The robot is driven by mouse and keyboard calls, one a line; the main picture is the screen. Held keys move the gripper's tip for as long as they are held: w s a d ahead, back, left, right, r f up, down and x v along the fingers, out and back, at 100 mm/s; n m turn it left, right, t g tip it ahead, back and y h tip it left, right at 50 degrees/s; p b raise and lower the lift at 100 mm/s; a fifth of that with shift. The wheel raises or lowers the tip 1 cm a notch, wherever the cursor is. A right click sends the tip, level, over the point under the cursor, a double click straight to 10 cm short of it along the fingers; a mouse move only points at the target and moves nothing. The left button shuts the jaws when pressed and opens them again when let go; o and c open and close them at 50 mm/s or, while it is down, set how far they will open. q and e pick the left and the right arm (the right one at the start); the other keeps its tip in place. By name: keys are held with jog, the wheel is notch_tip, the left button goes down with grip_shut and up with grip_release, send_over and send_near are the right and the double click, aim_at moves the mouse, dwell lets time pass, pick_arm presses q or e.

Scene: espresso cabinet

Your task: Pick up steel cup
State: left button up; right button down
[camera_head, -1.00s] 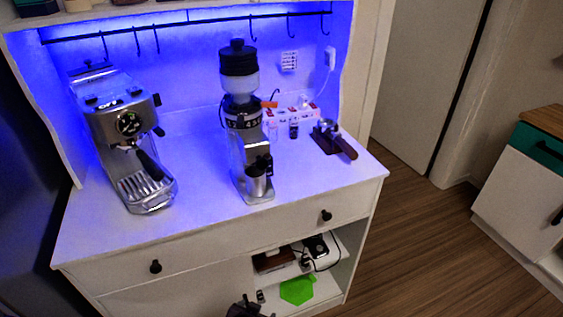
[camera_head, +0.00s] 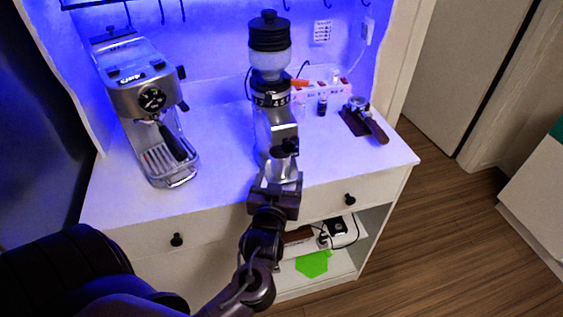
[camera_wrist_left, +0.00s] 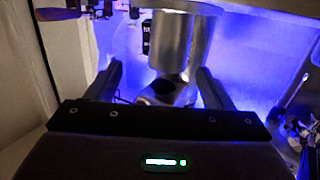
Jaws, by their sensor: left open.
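The steel cup (camera_head: 283,166) stands at the foot of the coffee grinder (camera_head: 270,100), under its spout. Its lower part is hidden behind my left gripper (camera_head: 276,182) in the head view. That gripper reaches in from the front edge of the counter, just in front of the cup. In the left wrist view its two fingers (camera_wrist_left: 158,82) are spread apart, with shiny steel surfaces showing between and beyond them. I cannot tell there where the cup ends and the grinder begins. The gripper is open and holds nothing. My right gripper is out of view.
An espresso machine (camera_head: 155,120) stands left of the grinder. The counter (camera_head: 225,150) is clear between the machines. A green item (camera_head: 313,264) lies on the shelf below.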

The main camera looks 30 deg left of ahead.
aim_at(279, 161)
pick_arm(q)
jog(key=shift+w+a+r+y, duration=0.2)
jog(key=shift+a+r+y, duration=0.2)
jog(key=shift+a+y, duration=0.2)
jog(key=p+x, duration=0.3)
jog(key=x, duration=0.4)
jog(key=shift+d, duration=0.1)
jog(key=shift+w+f, duration=0.2)
jog(key=shift+c, duration=0.4)
jog(key=c, duration=0.9)
jog(key=shift+c, duration=0.5)
jog(key=shift+r, duration=0.15)
